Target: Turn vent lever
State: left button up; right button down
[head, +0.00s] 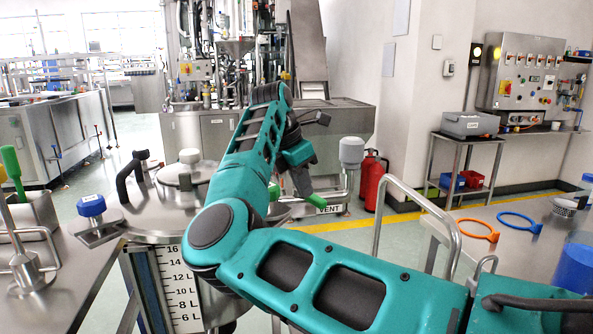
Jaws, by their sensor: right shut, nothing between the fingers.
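The vent lever (302,184) has a green handle and sits on the right side of the steel vessel, just above a white label (328,209) reading VENT. My right gripper (299,163) points down at the upper end of the green handle. It is shut with nothing held. I cannot tell whether its fingertips touch the handle. My teal right arm hides part of the vessel lid and the lever's base. My left gripper is not in view.
A pale knob (351,150) on a bent metal rod stands close to the right of my gripper. The vessel lid (160,208) has a black handle and a blue-capped fitting (91,206) stands to the left. A curved metal rail (425,205) rises at the right.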

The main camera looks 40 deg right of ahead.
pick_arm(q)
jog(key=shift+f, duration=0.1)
pick_arm(e)
jog(key=shift+x, duration=1)
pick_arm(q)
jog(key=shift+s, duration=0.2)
pick_arm(e)
jog(key=shift+d, duration=0.15)
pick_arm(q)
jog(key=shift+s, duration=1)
pick_arm(e)
jog(key=shift+s+d+n+t, duration=0.1)
jog(key=shift+d+n+t, duration=0.15)
jog(key=shift+n, duration=0.55)
